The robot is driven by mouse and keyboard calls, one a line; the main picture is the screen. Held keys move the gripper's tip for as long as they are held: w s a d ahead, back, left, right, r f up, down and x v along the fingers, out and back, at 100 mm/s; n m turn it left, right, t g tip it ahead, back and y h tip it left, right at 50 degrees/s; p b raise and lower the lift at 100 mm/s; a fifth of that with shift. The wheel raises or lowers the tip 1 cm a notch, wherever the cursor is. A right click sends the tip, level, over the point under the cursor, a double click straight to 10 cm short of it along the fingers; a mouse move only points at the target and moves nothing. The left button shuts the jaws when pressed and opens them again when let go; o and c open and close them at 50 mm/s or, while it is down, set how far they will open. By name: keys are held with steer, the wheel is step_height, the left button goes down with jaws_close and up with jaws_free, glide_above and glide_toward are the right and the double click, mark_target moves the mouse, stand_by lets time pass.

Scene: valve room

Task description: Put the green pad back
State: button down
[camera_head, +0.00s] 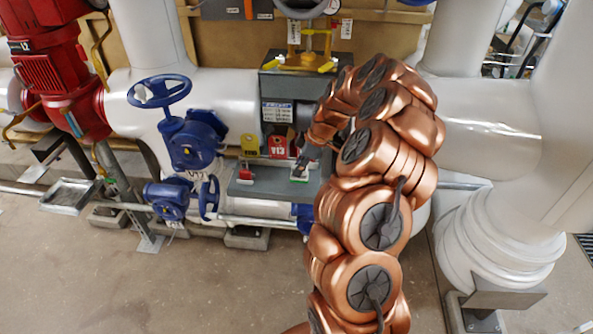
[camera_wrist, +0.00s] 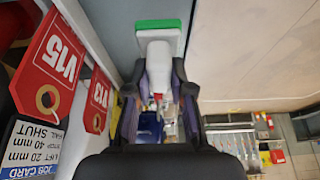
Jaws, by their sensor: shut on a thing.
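The green pad (camera_wrist: 160,25) has a white body and a white handle. In the wrist view my gripper (camera_wrist: 158,92) is shut on the handle, one dark finger on each side. In the head view the green pad (camera_head: 299,179) shows small at the right part of the grey shelf (camera_head: 262,187), under my gripper (camera_head: 304,166). The pad is at or just over the shelf top; I cannot tell whether it touches. My arm hides the shelf's right end.
A red block (camera_head: 245,174) sits on the shelf's left part. A yellow tag (camera_head: 250,143) and red tags, one marked V13 (camera_head: 278,147), hang close behind. A job card (camera_head: 277,112) is above. Blue valves (camera_head: 193,140) stand left. The shelf middle is clear.

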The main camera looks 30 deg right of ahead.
steer(key=shift+w+f, duration=0.15)
steer(key=shift+w, duration=0.55)
steer(key=shift+f+p, duration=0.95)
steer(key=shift+f, duration=0.75)
steer(key=c, duration=1)
jaws_free()
steer(key=b+v, duration=0.4)
steer(key=v, duration=0.8)
steer(key=shift+s+r, duration=0.1)
